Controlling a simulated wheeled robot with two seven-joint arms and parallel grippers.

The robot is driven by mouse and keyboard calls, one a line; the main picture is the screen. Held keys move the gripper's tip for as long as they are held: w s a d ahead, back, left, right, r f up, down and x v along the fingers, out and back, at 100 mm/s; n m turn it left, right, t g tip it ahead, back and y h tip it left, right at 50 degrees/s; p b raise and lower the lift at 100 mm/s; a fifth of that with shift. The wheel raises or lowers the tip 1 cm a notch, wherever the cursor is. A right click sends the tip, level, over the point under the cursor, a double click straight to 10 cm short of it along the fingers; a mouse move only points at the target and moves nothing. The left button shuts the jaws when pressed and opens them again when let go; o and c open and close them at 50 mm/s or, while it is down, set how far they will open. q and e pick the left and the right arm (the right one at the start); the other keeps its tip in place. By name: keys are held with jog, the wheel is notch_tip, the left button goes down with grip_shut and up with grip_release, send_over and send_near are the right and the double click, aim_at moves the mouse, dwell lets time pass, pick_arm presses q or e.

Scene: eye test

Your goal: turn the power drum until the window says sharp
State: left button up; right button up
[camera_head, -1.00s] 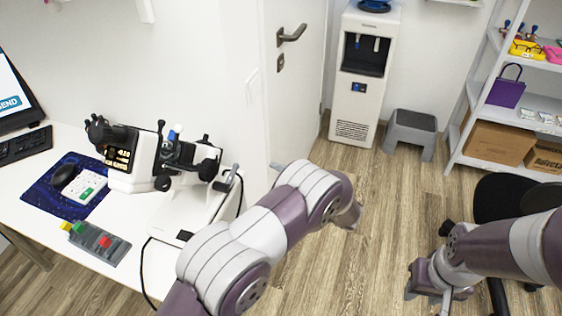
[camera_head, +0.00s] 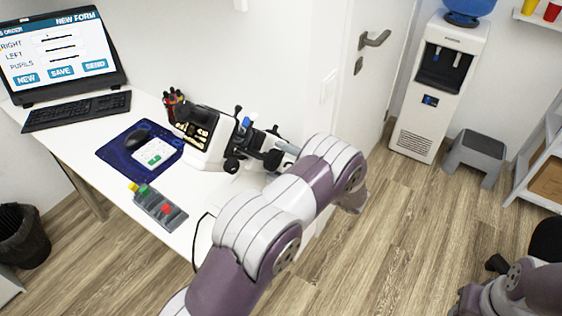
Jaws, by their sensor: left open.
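The eye-test instrument (camera_head: 208,152) stands on the white desk, black and white, with a dark panel (camera_head: 192,134) of small lit marks on its left part. Black knobs and a blue-tipped part show on its right part. I cannot make out the power drum or its window, nor read any word there. My left gripper (camera_head: 284,150) is open at the instrument's right end, mostly hidden behind my left arm. I cannot tell whether it touches the instrument.
A monitor (camera_head: 62,52) and keyboard (camera_head: 78,110) stand at the desk's left. A mouse (camera_head: 137,138) and blue mat (camera_head: 112,152) lie left of the instrument. A grey box (camera_head: 160,207) with coloured buttons lies in front. A water dispenser (camera_head: 432,100) and stool (camera_head: 476,152) stand right.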

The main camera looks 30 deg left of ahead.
pick_arm(q)
jog(key=c, duration=1.1)
jog(key=shift+o, duration=0.2)
jog(key=m, duration=0.3)
jog(key=shift+r+m, duration=0.1)
jog(key=shift+m, duration=0.3)
jog(key=shift+m+p, duration=0.3)
jog(key=shift+m, duration=0.6)
jog(key=o, duration=1.1)
jog(key=shift+c, duration=0.2)
